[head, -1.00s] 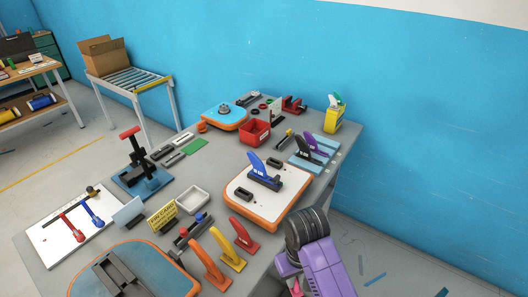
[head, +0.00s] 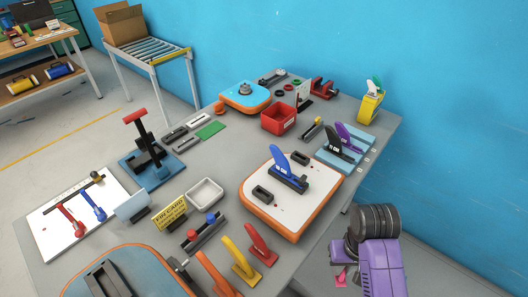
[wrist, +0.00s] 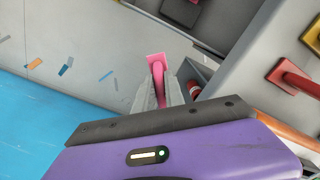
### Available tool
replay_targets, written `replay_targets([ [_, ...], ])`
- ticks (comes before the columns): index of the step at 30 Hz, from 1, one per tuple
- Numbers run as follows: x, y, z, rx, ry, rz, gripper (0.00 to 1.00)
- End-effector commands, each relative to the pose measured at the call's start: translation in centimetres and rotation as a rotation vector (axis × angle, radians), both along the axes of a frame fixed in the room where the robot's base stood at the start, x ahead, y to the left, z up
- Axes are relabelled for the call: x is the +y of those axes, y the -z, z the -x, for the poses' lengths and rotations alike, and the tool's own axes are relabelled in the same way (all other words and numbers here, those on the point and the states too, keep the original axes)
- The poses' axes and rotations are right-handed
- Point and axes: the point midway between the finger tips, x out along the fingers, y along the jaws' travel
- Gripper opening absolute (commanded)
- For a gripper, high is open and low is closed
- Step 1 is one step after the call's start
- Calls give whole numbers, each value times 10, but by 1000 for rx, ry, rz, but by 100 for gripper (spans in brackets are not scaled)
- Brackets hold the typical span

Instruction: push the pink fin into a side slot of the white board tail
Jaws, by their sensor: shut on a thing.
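The white board tail (head: 285,209) with an orange edge lies on the grey table in the head view. A blue fin (head: 283,168) stands in its middle box. Two dark side slots, one nearer (head: 262,194) and one farther (head: 300,158), flank it and look empty. The pink fin (wrist: 156,62) is between the fingers of my gripper (wrist: 158,92) in the wrist view, with its end sticking out past them. In the head view a small part of the pink fin (head: 340,277) shows beside my purple wrist, off the table's right edge, apart from the board.
Red (head: 260,247), yellow (head: 240,262) and orange fins stand at the table's near edge. Black and purple fins stand on a light-blue base (head: 345,160) behind the board. A red bin (head: 278,119) is at the back. Open floor lies right of the table.

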Motion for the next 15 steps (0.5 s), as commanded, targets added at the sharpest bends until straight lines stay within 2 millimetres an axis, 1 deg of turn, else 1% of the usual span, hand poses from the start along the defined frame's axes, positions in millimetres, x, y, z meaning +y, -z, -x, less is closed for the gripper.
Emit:
replay_targets([
  [1,0,-10,0,-1,1,0,0],
  [5,0,-25,-2,-4,2,-1,0],
  [8,0,-41,-4,-9,1,-3,0],
  [15,1,-41,-10,-20,2,-5,0],
])
